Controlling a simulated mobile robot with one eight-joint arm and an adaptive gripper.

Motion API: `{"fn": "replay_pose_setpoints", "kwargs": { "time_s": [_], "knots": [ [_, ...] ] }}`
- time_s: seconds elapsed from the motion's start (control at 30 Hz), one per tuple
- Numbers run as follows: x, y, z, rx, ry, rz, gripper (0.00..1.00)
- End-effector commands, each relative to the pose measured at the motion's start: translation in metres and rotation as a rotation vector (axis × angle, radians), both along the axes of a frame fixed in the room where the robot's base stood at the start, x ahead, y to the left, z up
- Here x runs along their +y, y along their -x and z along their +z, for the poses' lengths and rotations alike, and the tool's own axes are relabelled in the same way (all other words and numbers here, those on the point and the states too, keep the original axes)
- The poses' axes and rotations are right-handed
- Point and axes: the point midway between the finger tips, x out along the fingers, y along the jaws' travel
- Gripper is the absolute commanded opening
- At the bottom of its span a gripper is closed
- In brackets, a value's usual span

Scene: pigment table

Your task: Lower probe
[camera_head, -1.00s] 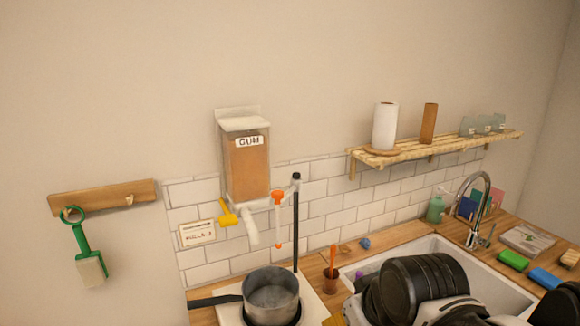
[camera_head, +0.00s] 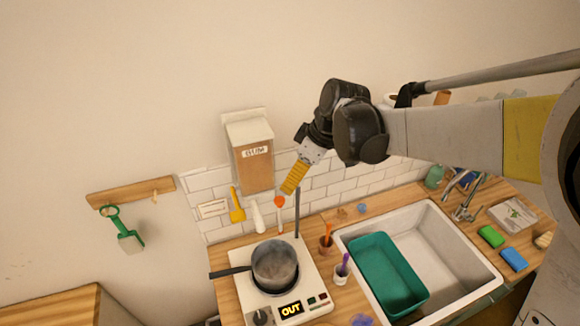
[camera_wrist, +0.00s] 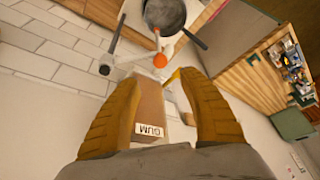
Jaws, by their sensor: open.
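The probe, with an orange head (camera_head: 280,201) and a thin white stem, hangs beside a dark upright rod (camera_head: 297,212) behind the hot plate. A grey pot (camera_head: 274,265) with a dark handle sits on the white hot plate (camera_head: 302,287), whose display reads OUT. My gripper (camera_head: 289,186) has yellow fingers and points down just above the probe's head. In the wrist view the two fingers (camera_wrist: 160,110) are spread and empty, with the orange head (camera_wrist: 160,61) beyond them. The probe's stem leads toward the pot there.
A GUM dispenser (camera_head: 250,155) with a yellow lever (camera_head: 237,205) is on the wall left of my gripper. Cups (camera_head: 326,243) with tools stand right of the hot plate. A sink (camera_head: 440,250) holds a teal tub (camera_head: 385,275). A green scoop (camera_head: 122,232) hangs at left.

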Motion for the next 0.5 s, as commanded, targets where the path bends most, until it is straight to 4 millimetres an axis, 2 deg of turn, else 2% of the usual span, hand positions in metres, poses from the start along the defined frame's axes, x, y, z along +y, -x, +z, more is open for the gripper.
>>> {"fn": "replay_pose_setpoints", "kwargs": {
  "time_s": [0.5],
  "knots": [
    [0.032, -0.011, -0.082, 0.0, 0.001, -0.001, 0.5]
  ]
}}
